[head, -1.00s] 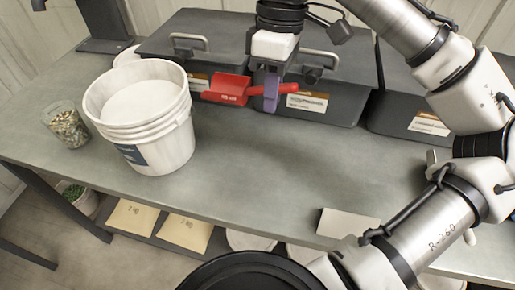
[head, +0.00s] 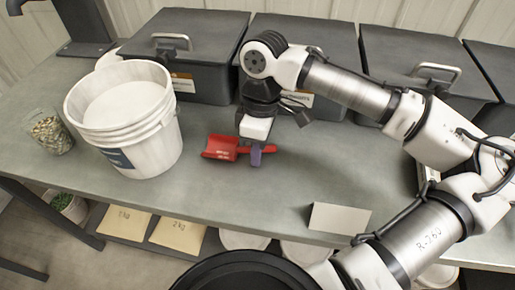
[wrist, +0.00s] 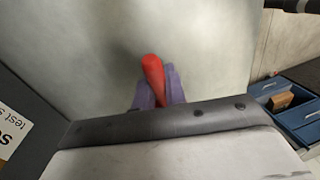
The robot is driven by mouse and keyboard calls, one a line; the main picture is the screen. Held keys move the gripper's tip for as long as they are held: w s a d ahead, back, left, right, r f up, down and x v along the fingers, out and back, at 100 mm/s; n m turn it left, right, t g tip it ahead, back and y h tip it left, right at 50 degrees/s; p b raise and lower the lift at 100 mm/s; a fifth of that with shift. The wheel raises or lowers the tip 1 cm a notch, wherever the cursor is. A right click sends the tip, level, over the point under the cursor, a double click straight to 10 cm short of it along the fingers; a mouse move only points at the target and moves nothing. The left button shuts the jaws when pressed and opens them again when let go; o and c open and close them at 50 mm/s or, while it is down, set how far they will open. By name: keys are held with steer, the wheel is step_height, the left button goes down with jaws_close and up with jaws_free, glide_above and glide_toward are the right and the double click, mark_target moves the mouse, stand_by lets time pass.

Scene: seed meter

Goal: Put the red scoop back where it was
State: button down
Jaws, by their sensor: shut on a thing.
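The red scoop (head: 221,149) is in the middle of the head view, over the grey worktop, its bowl to the left and its handle to the right. My gripper (head: 256,157) points down and is shut on the scoop's handle with its purple fingers. In the wrist view the red handle (wrist: 152,70) shows between the purple fingers (wrist: 158,92); the bowl is hidden there. The scoop is low at the worktop; I cannot tell whether it touches.
A white bucket (head: 146,150) stands left of the scoop, with a glass jar (head: 50,136) of seeds beyond it. Dark lidded bins (head: 190,60) line the back. A blank white card (head: 339,218) is at the front edge. Worktop (head: 215,190) in front of the scoop is clear.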

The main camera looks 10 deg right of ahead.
steer(key=shift+f, duration=0.1)
steer(key=shift+s+f, duration=0.15)
steer(key=shift+f, duration=0.3)
steer(key=c, duration=1.5)
jaws_free()
steer(key=shift+s, duration=0.1)
steer(key=shift+o, duration=0.2)
step_height(320, 180, up, 13)
steer(key=w, duration=0.2)
steer(key=shift+w+d, duration=0.25)
steer(key=shift+d, duration=0.2)
